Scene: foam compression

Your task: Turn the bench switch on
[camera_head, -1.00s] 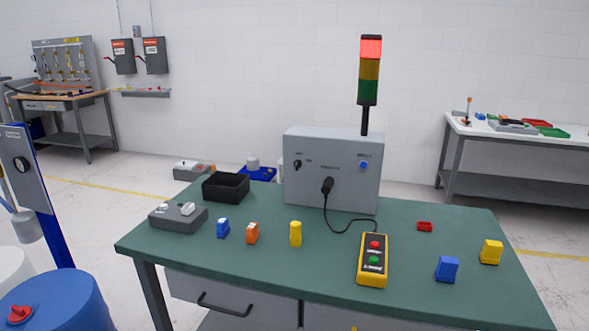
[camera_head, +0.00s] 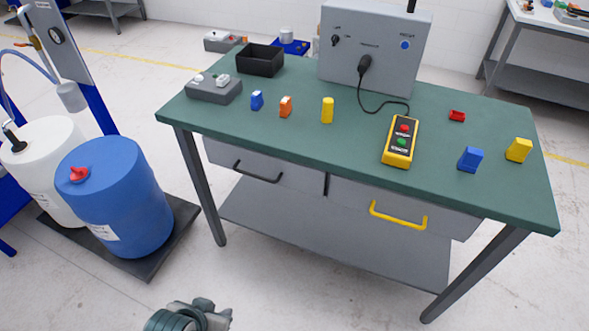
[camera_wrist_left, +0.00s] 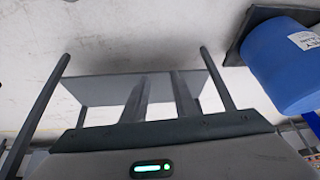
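The grey control box (camera_head: 372,50) stands at the back of the green bench. A small black rotary switch (camera_head: 334,41) sits at the upper left of its front face, with labels too small to read surely. A part of my left arm (camera_head: 190,317) shows at the bottom edge of the head view, low in front of the bench and far from the switch. In the left wrist view my left gripper (camera_wrist_left: 160,78) shows two grey fingers apart, with nothing between them. My right gripper is in neither view.
A yellow pendant (camera_head: 401,141) is cabled to the box. Small coloured blocks, a black bin (camera_head: 260,60) and a grey switch box (camera_head: 213,88) stand on the bench (camera_head: 300,143). A blue drum (camera_head: 112,205) and a white drum (camera_head: 45,165) stand at left.

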